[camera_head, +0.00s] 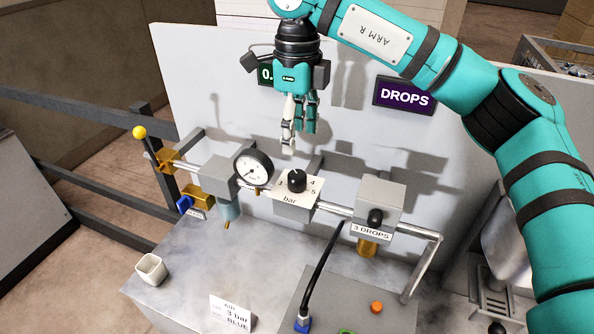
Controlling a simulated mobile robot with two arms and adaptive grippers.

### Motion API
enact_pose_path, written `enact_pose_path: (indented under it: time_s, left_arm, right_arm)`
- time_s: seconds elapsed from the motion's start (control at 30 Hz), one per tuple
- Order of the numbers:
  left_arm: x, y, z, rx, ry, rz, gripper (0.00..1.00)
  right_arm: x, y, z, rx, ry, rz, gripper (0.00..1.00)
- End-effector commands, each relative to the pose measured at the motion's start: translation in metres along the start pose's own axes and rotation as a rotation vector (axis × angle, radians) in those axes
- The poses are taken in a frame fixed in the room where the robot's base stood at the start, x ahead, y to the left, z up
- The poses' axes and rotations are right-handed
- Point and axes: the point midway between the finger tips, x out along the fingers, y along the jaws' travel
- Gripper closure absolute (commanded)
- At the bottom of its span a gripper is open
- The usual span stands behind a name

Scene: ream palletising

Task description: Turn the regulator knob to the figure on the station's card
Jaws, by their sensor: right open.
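The regulator knob (297,181) is black and sits on a pale block with a dial plate (294,199) marked "bar" and figures, of which 4 and 5 show. The station's card (231,314) stands at the front of the bench and reads "3 bar" and "BLUE". A round white gauge (253,168) is left of the knob. My right gripper (293,142) points down above the knob, open and empty, apart from it. My left gripper is not in the view.
A block labelled "3 DROPS" (371,231) is right of the knob. A white cup (151,269) stands at the bench's left edge. A black hose (322,272) runs down in front.

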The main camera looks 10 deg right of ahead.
Motion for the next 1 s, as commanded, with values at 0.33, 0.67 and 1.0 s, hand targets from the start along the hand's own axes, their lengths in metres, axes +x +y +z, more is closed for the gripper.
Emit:
enact_pose_path:
  time_s: [0.33,0.67,1.0]
  left_arm:
    - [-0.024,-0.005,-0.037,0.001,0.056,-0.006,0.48]
    - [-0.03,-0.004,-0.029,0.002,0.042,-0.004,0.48]
    - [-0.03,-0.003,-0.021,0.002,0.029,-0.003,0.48]
  right_arm:
    - [0.071,0.001,-0.001,0.0,0.003,0.003,0.42]
    - [0.102,0.0,0.0,0.0,-0.001,0.001,0.42]
    - [0.103,0.0,0.0,0.0,-0.001,0.001,0.52]
